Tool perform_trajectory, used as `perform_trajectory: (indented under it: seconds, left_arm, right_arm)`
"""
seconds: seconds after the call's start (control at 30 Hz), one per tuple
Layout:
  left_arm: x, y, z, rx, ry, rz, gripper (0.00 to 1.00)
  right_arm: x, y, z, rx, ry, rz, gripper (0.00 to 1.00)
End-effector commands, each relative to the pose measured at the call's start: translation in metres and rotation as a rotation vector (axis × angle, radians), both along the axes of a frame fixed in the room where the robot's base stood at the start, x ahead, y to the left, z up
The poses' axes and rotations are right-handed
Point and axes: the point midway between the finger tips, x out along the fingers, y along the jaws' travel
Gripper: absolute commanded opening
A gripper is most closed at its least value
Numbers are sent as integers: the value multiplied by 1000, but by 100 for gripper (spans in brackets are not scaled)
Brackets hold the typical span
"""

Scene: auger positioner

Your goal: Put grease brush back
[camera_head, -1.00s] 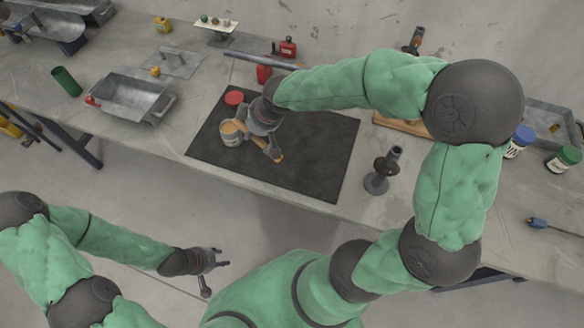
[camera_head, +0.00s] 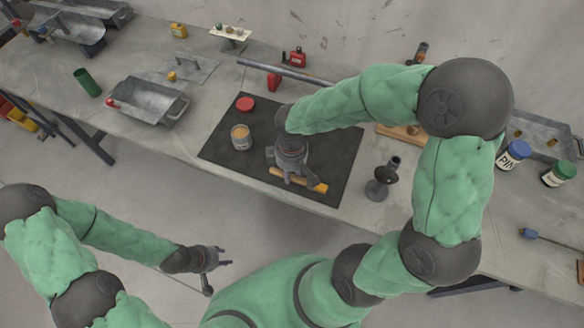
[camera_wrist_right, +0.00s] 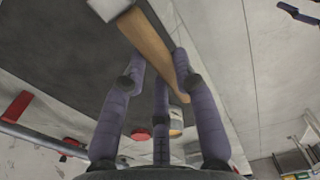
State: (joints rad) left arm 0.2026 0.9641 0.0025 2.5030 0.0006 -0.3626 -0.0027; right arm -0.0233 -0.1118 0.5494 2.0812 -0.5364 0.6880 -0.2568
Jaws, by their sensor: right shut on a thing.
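The grease brush (camera_head: 311,184) has a wooden handle and lies across the fingers of my right gripper (camera_head: 290,171), which is shut on it above the dark mat (camera_head: 232,162). In the right wrist view the handle (camera_wrist_right: 152,50) passes between the fingers (camera_wrist_right: 160,85), with a pale ferrule (camera_wrist_right: 108,6) at the top edge. Whether the brush touches the mat cannot be told. The open grease tin (camera_head: 240,138), with tan grease inside, stands on the mat left of the gripper. My left gripper (camera_head: 218,260) is open and empty, off the table's front edge.
A red lid (camera_head: 245,103) lies on the mat behind the tin. A dark stand (camera_head: 382,180) is right of the mat. A metal tray (camera_head: 150,100) is to the left, two lidded jars (camera_head: 514,154) to the right. A long bar (camera_head: 285,72) lies behind the mat.

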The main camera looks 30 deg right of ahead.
Motion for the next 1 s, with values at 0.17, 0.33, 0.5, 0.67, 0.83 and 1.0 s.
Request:
perform_trajectory:
  seconds: [0.17,0.33,0.5,0.67,0.83,1.0]
  left_arm:
    - [0,0,-8,0,0,0,40]
    - [0,0,-14,0,0,0,40]
    - [0,0,-16,0,0,0,40]
    - [0,0,-18,0,0,0,40]
    - [0,0,-28,0,0,0,40]
    - [0,0,-29,0,0,0,40]
  right_arm:
    - [28,-17,-26,0,6,-3,0]
    - [47,-27,-50,0,1,-1,0]
    - [55,-31,-59,1,-1,-1,0]
    - [61,-34,-68,1,1,-1,0]
    - [62,-35,-93,1,2,1,0]
    - [63,-35,-100,0,0,0,0]
